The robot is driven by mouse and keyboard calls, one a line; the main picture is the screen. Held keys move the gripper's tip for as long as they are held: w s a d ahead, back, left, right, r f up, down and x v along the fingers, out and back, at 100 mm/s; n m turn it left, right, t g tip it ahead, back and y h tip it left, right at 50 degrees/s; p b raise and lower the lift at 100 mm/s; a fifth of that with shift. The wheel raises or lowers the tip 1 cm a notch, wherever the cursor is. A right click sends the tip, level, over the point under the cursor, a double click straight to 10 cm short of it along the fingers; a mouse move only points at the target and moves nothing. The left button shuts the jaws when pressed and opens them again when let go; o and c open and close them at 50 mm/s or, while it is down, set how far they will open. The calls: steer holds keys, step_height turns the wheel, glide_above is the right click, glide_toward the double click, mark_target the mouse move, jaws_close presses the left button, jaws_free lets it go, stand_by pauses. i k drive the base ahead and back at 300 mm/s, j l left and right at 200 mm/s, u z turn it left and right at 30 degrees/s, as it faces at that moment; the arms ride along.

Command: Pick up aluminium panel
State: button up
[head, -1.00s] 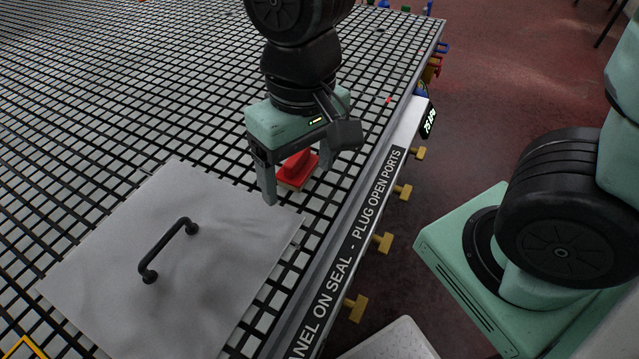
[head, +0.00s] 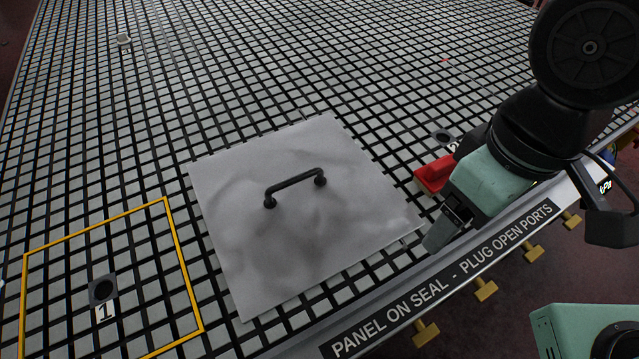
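The aluminium panel (head: 250,230) is a flat grey square sheet. It lies on the grid table in the middle of the head view. A dark bar handle (head: 295,184) stands up from its middle. My gripper (head: 440,228) is to the right of the panel, by its right corner and near the table's front edge. It is away from the handle. One finger shows clearly and the other is hidden from this angle. The earlier frame shows the fingers spread apart, and I see nothing held on the panel.
A red block (head: 434,175) sits beside my gripper, near a dark port (head: 445,136). A yellow square outline (head: 186,262) surrounds port 1 (head: 103,290) at left. A small pale ring (head: 124,40) lies far back. Yellow valve handles (head: 485,290) line the front edge.

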mark_target(285, 212)
steer(key=j+u, duration=0.1)
steer(key=u, duration=0.65)
steer(key=j+u, duration=0.2)
steer(key=u, duration=0.2)
steer(key=k, duration=0.05)
